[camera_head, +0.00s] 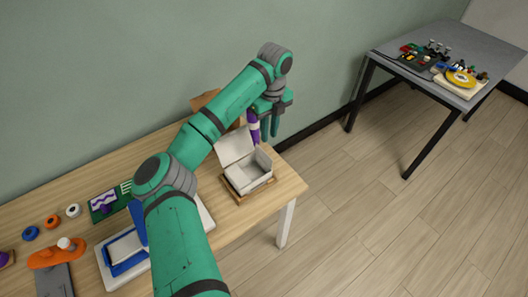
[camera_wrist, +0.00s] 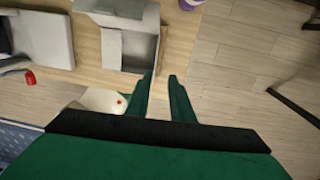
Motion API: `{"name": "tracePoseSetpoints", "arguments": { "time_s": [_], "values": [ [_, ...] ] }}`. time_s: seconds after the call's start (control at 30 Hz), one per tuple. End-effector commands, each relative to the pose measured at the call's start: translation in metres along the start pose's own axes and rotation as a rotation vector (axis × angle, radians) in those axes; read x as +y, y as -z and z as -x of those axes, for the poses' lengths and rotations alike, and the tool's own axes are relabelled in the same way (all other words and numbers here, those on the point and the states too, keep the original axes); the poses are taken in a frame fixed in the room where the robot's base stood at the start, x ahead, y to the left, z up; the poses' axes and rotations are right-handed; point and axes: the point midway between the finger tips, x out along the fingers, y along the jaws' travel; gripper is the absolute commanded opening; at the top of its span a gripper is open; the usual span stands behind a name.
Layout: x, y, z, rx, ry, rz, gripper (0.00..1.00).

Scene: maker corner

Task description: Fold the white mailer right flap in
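The white mailer (camera_head: 262,164) is an open box near the right end of the wooden table, sitting on a brown tray or board. Its lid panel stands up at the back left. In the wrist view the mailer (camera_wrist: 142,45) lies just beyond my fingers, with its hollow inside facing the camera. I cannot clearly tell the right flap from the walls. My gripper (camera_head: 269,130) hangs above and behind the mailer's right side, apart from it. In the wrist view my gripper (camera_wrist: 160,76) is open, with an empty gap between its fingers.
A purple-and-white object (camera_head: 253,127) stands behind the mailer; a purple round thing shows in the wrist view (camera_wrist: 192,3). A blue and white item (camera_head: 122,250) and several rolls lie on the left. A grey side table (camera_head: 455,50) stands apart at right.

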Motion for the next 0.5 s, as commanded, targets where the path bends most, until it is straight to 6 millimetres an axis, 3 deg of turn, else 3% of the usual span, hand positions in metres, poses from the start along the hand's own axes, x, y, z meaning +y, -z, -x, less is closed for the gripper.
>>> {"name": "tracePoseSetpoints", "arguments": {
  "time_s": [0.17,0.5],
  "values": [
    [0.009,-0.006,0.001,-0.006,-0.028,-0.006,0.21],
    [0.011,-0.006,-0.052,-0.005,-0.027,-0.005,0.21]
  ]
}}
